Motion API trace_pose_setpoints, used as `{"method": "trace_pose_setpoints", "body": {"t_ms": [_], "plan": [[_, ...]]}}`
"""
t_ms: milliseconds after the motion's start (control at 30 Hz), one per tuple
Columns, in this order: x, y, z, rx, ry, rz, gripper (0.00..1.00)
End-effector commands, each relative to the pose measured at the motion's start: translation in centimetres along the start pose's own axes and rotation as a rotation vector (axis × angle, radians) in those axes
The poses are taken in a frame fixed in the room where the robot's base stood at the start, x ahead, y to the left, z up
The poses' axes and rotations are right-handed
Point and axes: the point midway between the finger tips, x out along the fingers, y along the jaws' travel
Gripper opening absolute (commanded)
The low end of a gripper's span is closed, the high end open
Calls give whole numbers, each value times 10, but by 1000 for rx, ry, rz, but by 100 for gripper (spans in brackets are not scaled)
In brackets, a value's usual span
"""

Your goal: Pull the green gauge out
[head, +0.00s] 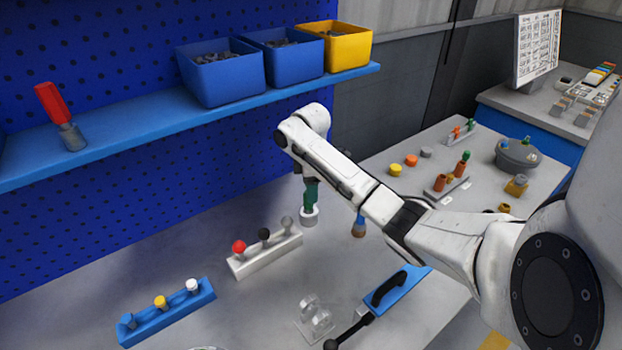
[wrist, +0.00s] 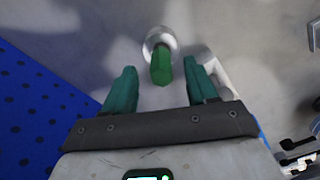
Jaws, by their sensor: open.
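The green gauge (wrist: 161,68) shows in the wrist view as a green handle, its far end at a round, pale metallic shell (wrist: 152,40). My gripper (wrist: 160,65) is open, with one dark green finger on each side of the handle and visible gaps to both. Whether the fingertips reach down to the handle's height is hard to tell. In the head view my gripper (head: 310,188) points down over the bench, above a small pale cylindrical part (head: 309,216). There the green of the fingers and of the gauge cannot be told apart.
A white rack with red, black and grey knobs (head: 265,258) stands close by, left of my gripper. A blue rack (head: 168,312) is nearer the front. A blue shelf (head: 190,124) with bins runs behind.

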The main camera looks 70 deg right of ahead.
Motion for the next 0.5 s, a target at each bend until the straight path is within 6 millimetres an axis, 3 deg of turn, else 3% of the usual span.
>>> {"method": "trace_pose_setpoints", "body": {"t_ms": [300, 500], "plan": [[44, 0, 1, 3, -1, -1, 57], [62, 0, 0, 3, 0, 1, 57]]}}
